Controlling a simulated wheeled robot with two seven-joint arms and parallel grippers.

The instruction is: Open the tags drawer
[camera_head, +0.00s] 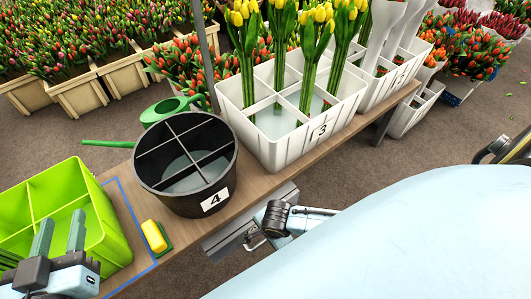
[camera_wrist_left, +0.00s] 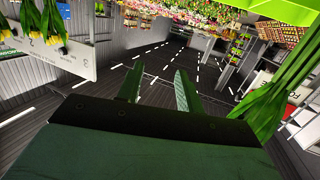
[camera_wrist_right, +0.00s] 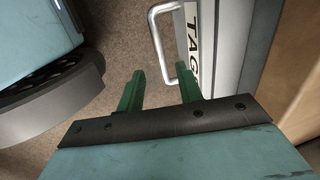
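The tags drawer (camera_head: 232,238) is a grey unit under the table's front edge in the head view. Its silver handle (camera_head: 256,243) shows there. In the right wrist view the drawer front (camera_wrist_right: 219,45) carries a partly cut-off label reading "TAG", and the handle (camera_wrist_right: 156,38) stands out from it. My right gripper (camera_wrist_right: 159,84) is open and empty. Its right finger overlaps the handle's lower end in the picture; contact cannot be told. My left gripper (camera_head: 59,234) is open and empty in front of the green crate (camera_head: 108,238), far from the drawer.
A green watering can (camera_head: 163,110) is behind the bucket.

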